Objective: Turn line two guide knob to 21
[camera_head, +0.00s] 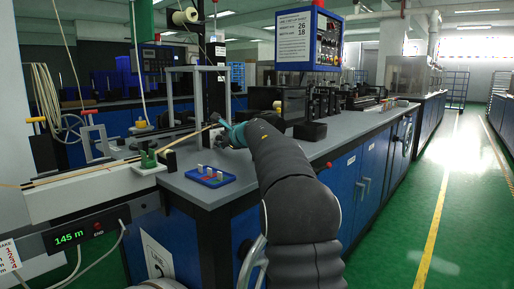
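My gripper (217,128) is at the far end of my dark grey arm, over the left part of the grey bench top (200,190). It is next to the upright metal guide frame, by the pale tape strand (185,139). The fingers are small and partly hidden by the teal wrist, so I cannot tell whether they are open or what they touch. I cannot make out the guide knob or its scale; the gripper and arm may cover it. A white notice (294,36) on the blue control box shows the numbers 26 and 18.
A blue tray (210,181) with small white pieces lies on the bench left of my arm. Black machine blocks (311,131) stand right of my wrist. The green aisle (455,200) at the right is clear.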

